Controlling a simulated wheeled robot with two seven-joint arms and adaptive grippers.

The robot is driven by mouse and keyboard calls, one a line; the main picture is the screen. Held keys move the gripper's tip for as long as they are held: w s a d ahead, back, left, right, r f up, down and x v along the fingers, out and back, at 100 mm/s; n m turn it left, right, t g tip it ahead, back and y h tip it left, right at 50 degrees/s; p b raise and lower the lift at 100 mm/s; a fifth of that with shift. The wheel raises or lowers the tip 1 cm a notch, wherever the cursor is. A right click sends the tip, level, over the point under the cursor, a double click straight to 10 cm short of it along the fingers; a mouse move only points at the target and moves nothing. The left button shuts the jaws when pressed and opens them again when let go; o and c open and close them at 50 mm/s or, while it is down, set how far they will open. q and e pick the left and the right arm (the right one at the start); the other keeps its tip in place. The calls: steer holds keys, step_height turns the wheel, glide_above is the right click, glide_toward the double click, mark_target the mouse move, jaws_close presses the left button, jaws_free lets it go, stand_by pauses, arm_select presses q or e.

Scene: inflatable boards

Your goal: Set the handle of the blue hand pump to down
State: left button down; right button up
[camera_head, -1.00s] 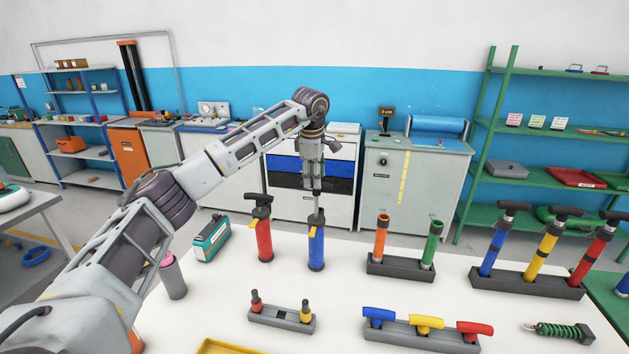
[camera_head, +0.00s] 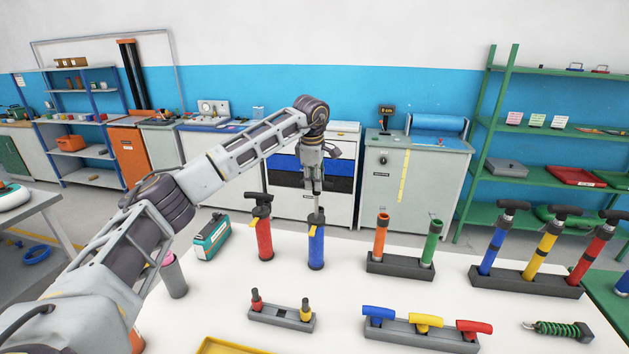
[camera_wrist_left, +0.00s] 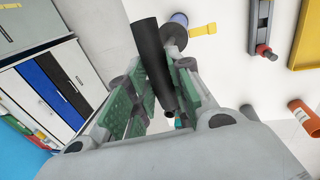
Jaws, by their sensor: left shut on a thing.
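The blue hand pump (camera_head: 316,250) stands upright on the white table, with a yellow part near its top. It also shows as a blue round end in the left wrist view (camera_wrist_left: 180,19). My left gripper (camera_head: 315,190) is directly above the pump, pointing down. In the left wrist view my left gripper (camera_wrist_left: 158,75) has its green pads on either side of the black handle (camera_wrist_left: 150,50) and is shut on it. In the head view the gripper mostly hides the handle; a short piece of rod shows below the fingers. My right gripper is out of view.
A red hand pump (camera_head: 264,240) stands close on the left. A dark block with orange and green tubes (camera_head: 372,266) is close on the right. A rack of blue, yellow and red pumps (camera_head: 520,284) stands farther right. Grey holders (camera_head: 420,338) lie in front.

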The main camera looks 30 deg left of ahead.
mark_target(314, 194)
arm_select(q)
steer(key=shift+f, duration=0.1)
step_height(314, 194, down, 7)
steer(key=shift+r+b, duration=0.1)
steer(key=shift+b, duration=0.95)
steer(key=shift+f, duration=0.2)
steer(key=shift+s, duration=0.15)
steer(key=c, duration=1.7)
jaws_free()
steer(key=shift+f, duration=0.1)
steer(key=o, duration=0.4)
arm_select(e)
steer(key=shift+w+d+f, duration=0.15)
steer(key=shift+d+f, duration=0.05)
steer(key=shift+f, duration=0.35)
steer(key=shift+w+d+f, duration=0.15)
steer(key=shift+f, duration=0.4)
arm_select(q)
steer(key=shift+r, duration=0.7)
steer(key=r, duration=0.3)
steer(key=s+r, duration=0.1)
steer(key=r, duration=0.3)
steer(key=s+r, duration=0.1)
steer(key=r, duration=0.2)
steer(key=shift+d+r, duration=0.2)
steer(key=shift+d, duration=0.1)
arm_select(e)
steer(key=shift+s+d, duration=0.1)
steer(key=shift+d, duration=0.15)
